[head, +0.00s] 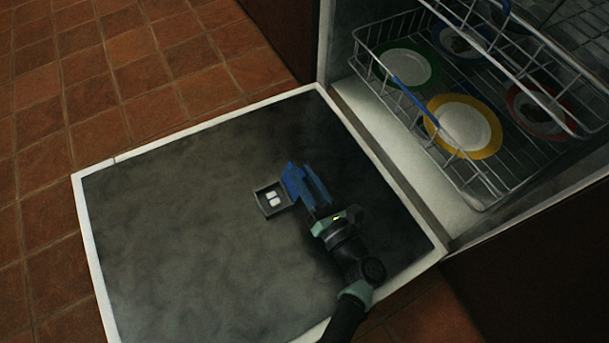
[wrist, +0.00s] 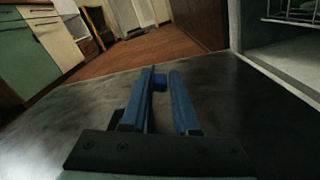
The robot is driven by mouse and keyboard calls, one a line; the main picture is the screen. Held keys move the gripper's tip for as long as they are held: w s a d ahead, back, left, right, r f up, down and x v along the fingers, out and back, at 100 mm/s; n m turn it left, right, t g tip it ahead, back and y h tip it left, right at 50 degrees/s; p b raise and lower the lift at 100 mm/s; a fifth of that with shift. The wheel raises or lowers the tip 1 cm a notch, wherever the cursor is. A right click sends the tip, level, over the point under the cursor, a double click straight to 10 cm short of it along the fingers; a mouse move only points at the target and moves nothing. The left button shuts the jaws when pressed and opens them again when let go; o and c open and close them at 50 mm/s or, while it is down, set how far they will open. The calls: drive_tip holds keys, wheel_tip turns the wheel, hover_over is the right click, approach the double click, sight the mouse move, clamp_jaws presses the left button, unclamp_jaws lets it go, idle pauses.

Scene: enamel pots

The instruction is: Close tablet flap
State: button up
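The open dishwasher door (head: 180,230) lies flat, with a small grey tablet compartment (head: 259,203) in its inner face. A blue piece that looks like the flap (head: 291,177) stands at the compartment's right side, partly merged with my blue fingers. My gripper (head: 304,170) is just right of the compartment, low over the door. In the wrist view my gripper (wrist: 163,72) has a gap between its fingers, and a small blue part (wrist: 160,83) shows near the tips. Whether the fingers touch the flap is unclear.
A pulled-out wire rack (head: 480,150) with several colour-rimmed plates is at the upper right, beyond the door's hinge edge. Cabinets (wrist: 60,45) stand far left in the wrist view. The door's left part is clear, with tiled floor (head: 120,70) beyond.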

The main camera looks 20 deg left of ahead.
clamp_jaws()
